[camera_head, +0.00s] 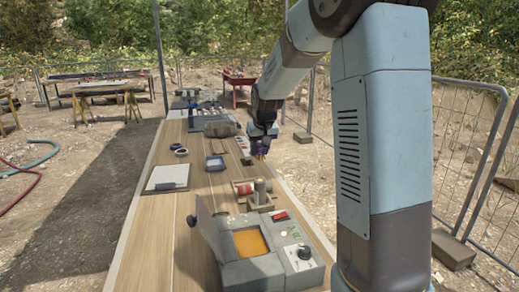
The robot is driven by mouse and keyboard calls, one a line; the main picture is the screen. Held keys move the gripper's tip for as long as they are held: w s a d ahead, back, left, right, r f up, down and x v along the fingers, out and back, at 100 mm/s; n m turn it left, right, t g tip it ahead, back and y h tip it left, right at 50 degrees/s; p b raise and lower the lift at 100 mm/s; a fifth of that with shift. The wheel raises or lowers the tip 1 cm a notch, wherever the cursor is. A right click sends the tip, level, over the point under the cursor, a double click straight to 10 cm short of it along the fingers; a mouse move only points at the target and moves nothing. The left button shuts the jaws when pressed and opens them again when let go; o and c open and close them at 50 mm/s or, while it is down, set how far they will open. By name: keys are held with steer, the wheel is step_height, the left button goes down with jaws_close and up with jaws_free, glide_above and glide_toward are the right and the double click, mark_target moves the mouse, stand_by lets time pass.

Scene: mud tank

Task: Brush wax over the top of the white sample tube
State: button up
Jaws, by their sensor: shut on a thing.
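My gripper (262,140) hangs over the right side of the long wooden table, pointing down. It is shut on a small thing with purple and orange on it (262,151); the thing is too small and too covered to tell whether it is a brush. A grey wax heater (280,271) with a raised lid stands at the near end, with orange wax (250,243) in its square well. Behind it, a wooden holder (258,204) bears a red-banded piece (244,188) and a pale upright cylinder (260,189). I cannot tell which is the white sample tube.
A clipboard with white paper (167,177) lies at the left edge. A small blue-edged container (214,162), dark rings (180,151) and a grey lump (219,129) lie further back. Wire fencing (480,170) runs along the right. Bare table shows left of the heater.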

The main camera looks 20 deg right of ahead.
steer(key=shift+f, duration=0.25)
stand_by(0.6)
